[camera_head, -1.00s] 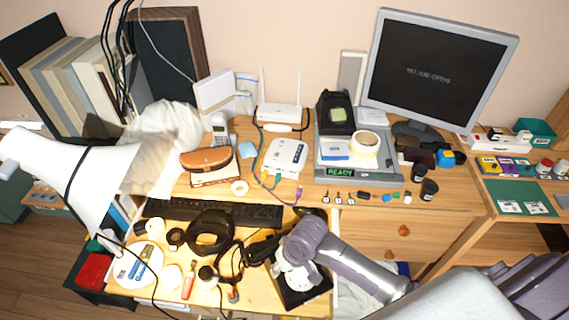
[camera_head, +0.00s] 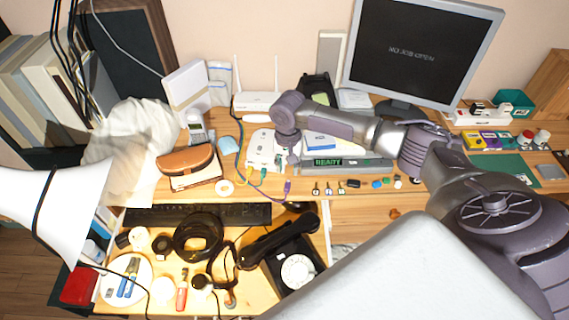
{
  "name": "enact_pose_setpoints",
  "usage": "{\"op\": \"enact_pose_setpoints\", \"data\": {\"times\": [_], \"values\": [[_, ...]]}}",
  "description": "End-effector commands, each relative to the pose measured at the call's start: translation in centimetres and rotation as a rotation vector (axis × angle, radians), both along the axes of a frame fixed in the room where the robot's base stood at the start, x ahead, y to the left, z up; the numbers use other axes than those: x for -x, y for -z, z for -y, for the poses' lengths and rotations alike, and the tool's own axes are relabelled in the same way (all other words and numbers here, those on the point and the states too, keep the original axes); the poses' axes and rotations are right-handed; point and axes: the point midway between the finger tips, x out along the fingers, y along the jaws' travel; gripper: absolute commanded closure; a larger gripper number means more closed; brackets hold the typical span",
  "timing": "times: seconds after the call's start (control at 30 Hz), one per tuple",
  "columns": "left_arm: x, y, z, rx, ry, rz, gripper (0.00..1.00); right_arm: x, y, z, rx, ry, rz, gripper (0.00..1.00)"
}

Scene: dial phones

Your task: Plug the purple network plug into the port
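The purple plug (camera_head: 287,187) lies on the wooden desk near its front edge, at the end of a purple cable (camera_head: 262,192). A small white network box (camera_head: 259,152) lies behind it, with yellow and green cables at its front edge. The port openings are too small to make out. My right gripper (camera_head: 289,154) points down at the right side of the white box and partly covers it. It is behind the purple plug and apart from it. Its fingertips are too small and dark to tell open from shut. My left gripper is not in view.
A grey device with a READY display (camera_head: 328,163) stands right of the white box, under my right arm. Several small connectors (camera_head: 328,188) lie right of the plug. A black dial phone (camera_head: 297,268) and a keyboard (camera_head: 190,214) are on the lower shelf.

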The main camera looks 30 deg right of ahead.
Motion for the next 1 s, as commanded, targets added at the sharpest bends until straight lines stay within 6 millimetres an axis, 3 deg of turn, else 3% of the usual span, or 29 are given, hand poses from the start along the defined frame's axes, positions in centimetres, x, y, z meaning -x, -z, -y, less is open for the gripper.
{"op": "enact_pose_setpoints", "data": {"times": [0.23, 0.5, 0.8, 1.0], "values": [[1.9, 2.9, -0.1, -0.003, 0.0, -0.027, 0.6, 0.1, 2.4, -0.1, 0.0, -0.004, 0.0, 0.65], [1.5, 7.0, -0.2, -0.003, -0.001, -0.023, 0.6, 0.0, 5.6, -0.1, 0.001, -0.005, 0.001, 0.65], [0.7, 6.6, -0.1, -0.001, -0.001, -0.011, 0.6, 0.1, 8.5, -0.2, -0.002, -0.005, -0.001, 0.65], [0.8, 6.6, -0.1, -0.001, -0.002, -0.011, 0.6, 0.0, 8.9, -0.1, -0.001, -0.005, 0.001, 0.65]]}}
